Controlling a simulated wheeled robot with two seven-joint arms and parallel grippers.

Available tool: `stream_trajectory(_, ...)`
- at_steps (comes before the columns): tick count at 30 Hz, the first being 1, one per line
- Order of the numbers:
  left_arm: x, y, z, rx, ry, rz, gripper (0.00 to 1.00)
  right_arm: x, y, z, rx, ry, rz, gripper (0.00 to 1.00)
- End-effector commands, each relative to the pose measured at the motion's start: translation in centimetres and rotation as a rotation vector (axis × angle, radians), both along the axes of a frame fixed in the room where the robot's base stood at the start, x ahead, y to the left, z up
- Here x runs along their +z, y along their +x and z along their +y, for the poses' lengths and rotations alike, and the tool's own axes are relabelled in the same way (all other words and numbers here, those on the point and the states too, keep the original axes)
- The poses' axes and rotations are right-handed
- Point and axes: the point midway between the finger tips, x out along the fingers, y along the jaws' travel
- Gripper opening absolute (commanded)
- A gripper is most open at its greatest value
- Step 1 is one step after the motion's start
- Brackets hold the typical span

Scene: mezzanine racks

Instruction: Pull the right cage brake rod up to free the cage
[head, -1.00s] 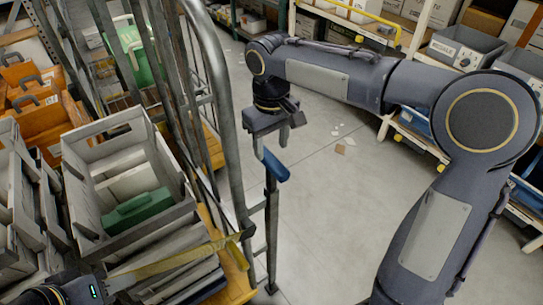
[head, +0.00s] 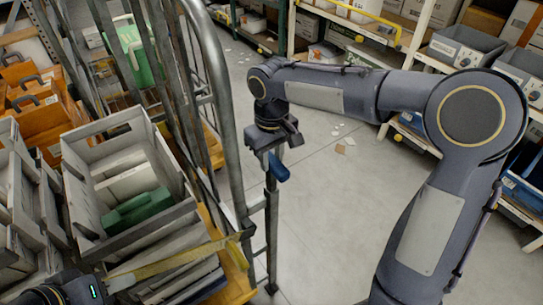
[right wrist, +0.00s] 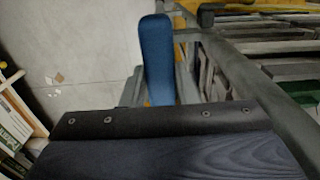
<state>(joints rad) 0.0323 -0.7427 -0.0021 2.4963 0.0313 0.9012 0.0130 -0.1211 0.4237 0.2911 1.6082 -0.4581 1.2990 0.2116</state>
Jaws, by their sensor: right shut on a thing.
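The brake rod (head: 272,225) stands upright at the right cage's near right corner, with a blue handle (head: 280,169) at its top. My right gripper (head: 273,150) is shut on the blue handle from above and hides part of it. The blue handle also shows in the right wrist view (right wrist: 157,60), beyond the dark gripper body. The cage (head: 228,110) has grey tube posts and a yellow base. My left gripper (head: 110,287) is at the bottom left, low over the cage's load; its fingers are not clear.
Grey totes (head: 130,245), one with a green case (head: 137,208), fill the cage. Orange boxes (head: 33,90) are at the left. Racks with bins (head: 463,45) stand at the back right. Grey floor (head: 335,215) is clear right of the rod; paper scraps lie farther back.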

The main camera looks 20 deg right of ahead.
Motion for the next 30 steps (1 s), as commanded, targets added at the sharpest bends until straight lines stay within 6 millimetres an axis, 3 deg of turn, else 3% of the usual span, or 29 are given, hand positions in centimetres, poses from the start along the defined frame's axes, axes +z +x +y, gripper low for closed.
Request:
stream_trajectory(8,0.5,0.0,0.0,0.0,0.0,0.0,0.36,0.6,0.0,0.0,0.0,0.0,-0.001,0.0)
stream_trajectory(18,5.0,0.0,0.0,0.0,0.0,0.0,0.36,6.2,0.1,0.0,0.001,0.001,-0.005,0.0)
stream_trajectory(28,4.8,0.0,0.0,0.0,0.0,0.0,0.36,6.4,0.2,0.0,0.0,0.003,-0.011,0.0)
stream_trajectory(29,4.8,0.0,0.0,0.0,0.0,0.0,0.36,6.4,0.2,0.0,0.0,0.003,-0.012,0.31)
stream_trajectory(30,4.8,0.0,0.0,0.0,0.0,0.0,0.36,6.4,0.2,0.0,0.0,0.003,-0.012,0.36)
